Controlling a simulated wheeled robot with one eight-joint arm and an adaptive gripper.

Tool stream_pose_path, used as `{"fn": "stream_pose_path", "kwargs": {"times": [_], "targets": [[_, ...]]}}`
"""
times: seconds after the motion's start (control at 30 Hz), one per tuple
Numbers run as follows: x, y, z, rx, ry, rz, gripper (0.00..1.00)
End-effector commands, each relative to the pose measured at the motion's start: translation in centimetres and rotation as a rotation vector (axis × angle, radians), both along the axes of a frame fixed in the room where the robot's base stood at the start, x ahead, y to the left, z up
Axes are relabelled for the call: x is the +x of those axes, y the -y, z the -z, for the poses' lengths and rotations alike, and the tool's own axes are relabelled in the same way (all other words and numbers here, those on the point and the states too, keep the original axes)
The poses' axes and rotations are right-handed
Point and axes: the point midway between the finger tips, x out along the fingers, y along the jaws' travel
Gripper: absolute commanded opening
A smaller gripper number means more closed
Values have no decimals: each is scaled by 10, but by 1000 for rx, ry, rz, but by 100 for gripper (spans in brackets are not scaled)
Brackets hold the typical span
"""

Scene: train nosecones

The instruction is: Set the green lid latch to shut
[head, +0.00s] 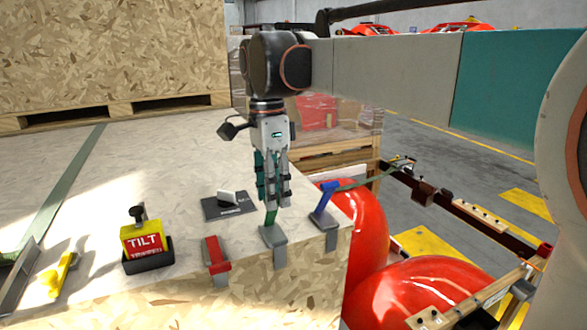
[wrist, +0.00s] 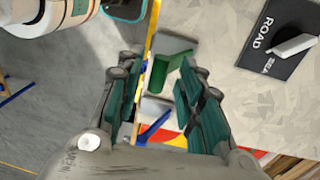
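The green lid latch (head: 271,217) is at the front edge of the crate lid, on a grey bracket (head: 273,236), its lever standing up. In the wrist view the green latch (wrist: 164,70) lies between the fingertips with clear space on both sides. My gripper (head: 275,202) points down over it, fingers apart and empty; it also shows in the wrist view (wrist: 159,72). The fingers partly hide the lever top in the head view, and I cannot tell whether they touch it.
A blue latch (head: 324,199) stands up on the right and a red latch (head: 215,254) lies lower on the left. A dark ROAD/SEA switch plate (head: 224,208) and a yellow-red TILT box (head: 142,240) sit on the lid. Red nosecones (head: 430,288) are on the right.

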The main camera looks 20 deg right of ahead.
Motion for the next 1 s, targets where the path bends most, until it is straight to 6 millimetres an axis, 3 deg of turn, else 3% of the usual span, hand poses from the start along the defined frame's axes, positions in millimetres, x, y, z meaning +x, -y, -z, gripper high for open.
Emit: {"fn": "stream_pose_path", "kwargs": {"times": [0.37, 0.5, 1.0], "targets": [[-4, 0, 4, 0, 0, -1, 32], [-4, 0, 4, 0, 0, -1, 0], [-11, 0, 7, 0, 58, -1, 0]]}}
